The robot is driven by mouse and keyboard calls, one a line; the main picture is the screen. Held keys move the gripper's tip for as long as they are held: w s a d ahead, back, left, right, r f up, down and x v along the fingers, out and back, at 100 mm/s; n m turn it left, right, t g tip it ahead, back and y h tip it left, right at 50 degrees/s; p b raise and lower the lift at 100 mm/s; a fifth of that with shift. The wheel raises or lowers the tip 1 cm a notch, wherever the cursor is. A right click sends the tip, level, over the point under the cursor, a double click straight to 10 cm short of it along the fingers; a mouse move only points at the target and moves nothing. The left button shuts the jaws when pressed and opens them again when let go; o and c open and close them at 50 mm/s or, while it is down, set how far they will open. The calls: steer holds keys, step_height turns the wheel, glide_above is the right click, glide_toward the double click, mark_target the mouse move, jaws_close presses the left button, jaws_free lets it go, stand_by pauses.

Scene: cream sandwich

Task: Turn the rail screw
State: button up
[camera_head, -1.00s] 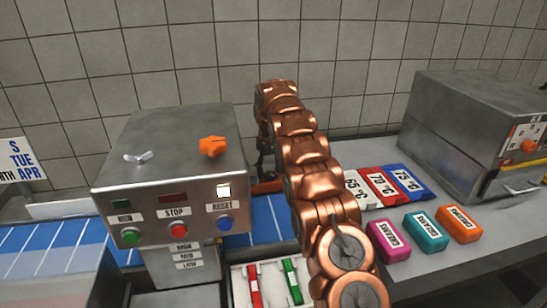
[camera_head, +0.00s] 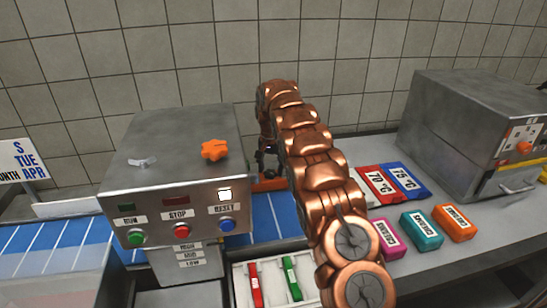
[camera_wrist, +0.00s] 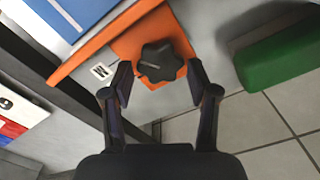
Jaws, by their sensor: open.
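A black star-shaped knob, the rail screw (camera_wrist: 158,62), sits on an orange bracket (camera_wrist: 128,46) in the wrist view. My gripper (camera_wrist: 159,83) is open, with one finger to the left of the knob and one to the right. Gaps show between the fingers and the knob, and nothing is held. In the head view, my copper arm hides the knob, and only a bit of the orange rail (camera_head: 270,185) shows beside it.
A steel control box (camera_head: 180,165) with buttons stands left of my arm, with an orange star knob (camera_head: 214,150) and a wing nut (camera_head: 142,162) on top. A white tray (camera_head: 240,290) holds red and green strips. Coloured blocks (camera_head: 421,231) lie to the right. A green object (camera_wrist: 280,55) is near my gripper.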

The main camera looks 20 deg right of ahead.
steer(key=m+p, duration=0.3)
steer(key=m, duration=0.2)
steer(key=shift+s+d+r+m+p, duration=0.2)
steer(key=shift+m+p, duration=0.1)
steer(key=shift+p, duration=0.1)
steer(key=shift+a+m+p, duration=0.1)
steer(key=shift+m+p, duration=1.45)
steer(key=shift+m, duration=0.15)
step_height(320, 180, up, 9)
steer(key=b, duration=0.3)
step_height(320, 180, up, 6)
steer(key=r+p, duration=0.1)
steer(key=p, duration=0.2)
glide_above(272, 172)
steer(key=s+a+r+n+b, duration=0.1)
steer(key=s+a+n, duration=0.2)
steer(key=s, duration=0.4)
steer(key=s+a+r+n+b, duration=0.1)
steer(key=s+a+n, duration=0.2)
steer(key=s, duration=0.5)
steer(key=s+a+r+n+g+b, duration=0.1)
steer(key=s+a+n, duration=0.1)
steer(key=s, duration=0.5)
steer(key=shift+s+a+r+n+b, duration=0.15)
steer(key=shift+a+r+n+b, duration=0.2)
steer(key=shift+a, duration=0.35)
steer(key=shift+s+f, duration=0.1)
